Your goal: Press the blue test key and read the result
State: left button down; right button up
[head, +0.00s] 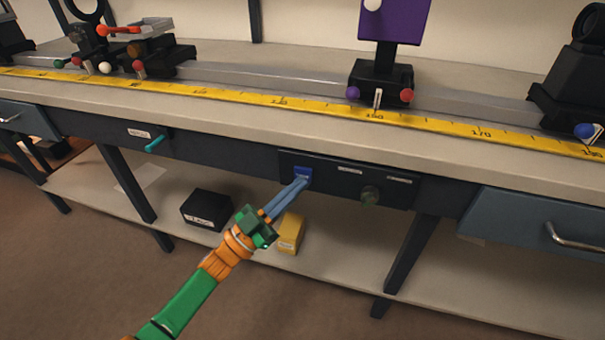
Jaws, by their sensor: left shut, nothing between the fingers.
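The blue test key (302,171) is on the dark panel (330,187) under the bench's front edge. My left gripper (303,181) is shut and empty, its blue-grey fingers reaching up to the panel. The fingertips are at the key's lower edge and cover part of it. I cannot tell whether they touch it or whether it is pushed in. A dark, round, greenish fitting (370,195) sits to the right on the same panel and looks unlit. The small labels there are too small to read. My right gripper is not in view.
Above the panel, a yellow scale (240,97) and rail (260,78) carry lens mounts and a purple plate (393,20). A teal handle (155,144) sticks out at left. A blue drawer (510,222) is at right. A black box (207,210) and yellow box (289,233) stand below.

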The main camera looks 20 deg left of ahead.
pick_arm(q)
jog(key=shift+s, duration=0.55)
jog(key=s+p, duration=0.3)
jog(key=s, duration=0.2)
jog(key=shift+a, duration=0.15)
dwell(0.6)
